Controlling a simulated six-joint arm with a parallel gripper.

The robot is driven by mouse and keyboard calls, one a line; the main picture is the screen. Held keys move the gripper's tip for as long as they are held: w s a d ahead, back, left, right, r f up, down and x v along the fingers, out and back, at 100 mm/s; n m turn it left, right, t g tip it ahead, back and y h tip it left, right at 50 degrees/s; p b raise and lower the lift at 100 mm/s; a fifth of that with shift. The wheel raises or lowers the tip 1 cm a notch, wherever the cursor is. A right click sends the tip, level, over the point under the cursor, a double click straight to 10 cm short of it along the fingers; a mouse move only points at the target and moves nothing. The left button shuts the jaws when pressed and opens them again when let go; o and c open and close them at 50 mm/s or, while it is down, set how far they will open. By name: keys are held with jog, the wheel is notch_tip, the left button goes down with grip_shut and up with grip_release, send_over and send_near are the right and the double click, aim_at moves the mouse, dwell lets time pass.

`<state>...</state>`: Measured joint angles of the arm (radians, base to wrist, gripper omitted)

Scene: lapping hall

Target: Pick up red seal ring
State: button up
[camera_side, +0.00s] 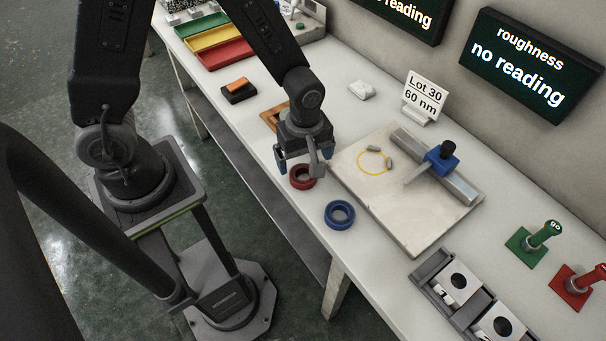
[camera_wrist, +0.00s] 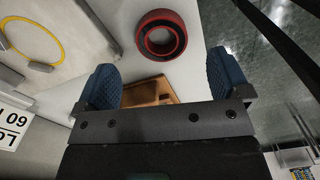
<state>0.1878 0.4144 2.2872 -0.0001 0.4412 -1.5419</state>
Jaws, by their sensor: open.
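The red seal ring (camera_side: 302,176) lies flat on the white bench near its front edge, partly behind my gripper in the side view. In the wrist view the red seal ring (camera_wrist: 161,35) sits whole, beyond the fingertips and roughly centred between them. My gripper (camera_side: 297,168) hangs above the bench close to the ring, pointing down. Its two blue fingers (camera_wrist: 163,75) are apart with nothing between them. Whether a finger touches the ring cannot be told from the side view.
A blue ring (camera_side: 340,215) lies nearby. A pale plate (camera_side: 375,215) with a yellow loop and a blue clamp stands to the right. A wooden tray (camera_side: 271,118) is behind my gripper. A grey numbered holder (camera_side: 432,272) sits nearer the camera. The bench's front edge is close.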

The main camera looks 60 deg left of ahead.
aim_at(304, 180)
jog(key=shift+s+d+f, duration=0.1)
jog(key=shift+s+f, duration=0.05)
jog(key=shift+f, duration=2.7)
jog(key=shift+c, duration=0.3)
jog(key=c, duration=1)
jog(key=shift+o, duration=0.2)
jog(key=shift+r, duration=0.1)
